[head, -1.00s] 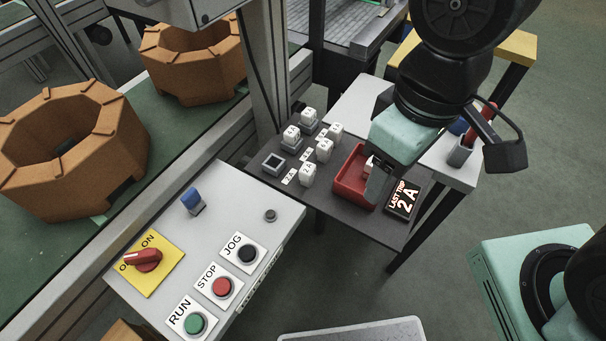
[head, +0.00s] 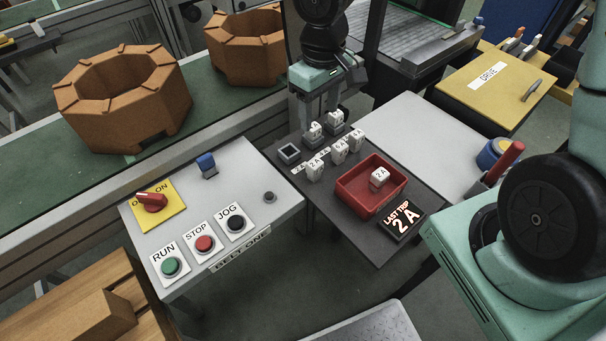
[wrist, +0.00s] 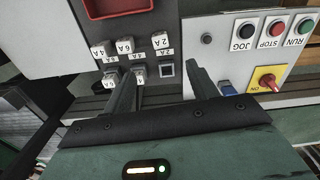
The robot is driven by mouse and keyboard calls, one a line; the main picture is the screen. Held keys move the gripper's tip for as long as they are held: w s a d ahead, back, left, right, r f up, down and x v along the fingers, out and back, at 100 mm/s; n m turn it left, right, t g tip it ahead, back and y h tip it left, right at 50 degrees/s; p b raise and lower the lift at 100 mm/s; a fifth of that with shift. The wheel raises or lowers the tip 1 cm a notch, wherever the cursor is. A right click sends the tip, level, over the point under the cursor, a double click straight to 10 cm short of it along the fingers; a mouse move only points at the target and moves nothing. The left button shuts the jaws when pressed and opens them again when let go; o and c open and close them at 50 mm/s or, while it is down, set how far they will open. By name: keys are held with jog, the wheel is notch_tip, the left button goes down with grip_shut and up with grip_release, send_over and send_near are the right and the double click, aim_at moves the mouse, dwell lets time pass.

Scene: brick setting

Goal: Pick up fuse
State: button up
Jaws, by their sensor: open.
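Several white fuses stand on a dark panel, including a front one (head: 314,171) marked 2 A, which shows in the wrist view (wrist: 160,41). Two rear fuses (head: 314,131) sit in sockets in line with an empty square socket (head: 289,152), also seen in the wrist view (wrist: 166,69). Another fuse (head: 380,177) marked 2 A lies in a red tray (head: 352,195). My gripper (head: 318,112) is open, fingers down, close to the rear fuses. In the wrist view the empty socket is between its fingers (wrist: 163,74), and a rear fuse (wrist: 138,75) appears close beside one finger; contact is unclear.
A display (head: 402,220) reading LAST TRIP 2 A lies by the tray. A grey control box (head: 255,215) with RUN, STOP and JOG buttons and a red switch (head: 152,202) stands at left. A conveyor with brown octagonal parts (head: 125,100) runs behind. The white tabletop (head: 420,135) has clear room.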

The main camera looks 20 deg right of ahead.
jog(key=b, duration=0.1)
send_over(315, 163)
notch_tip(315, 163, down, 11)
jog(key=shift+s+f, duration=0.1)
jog(key=shift+f, duration=3.15)
jog(key=c, duration=1.1)
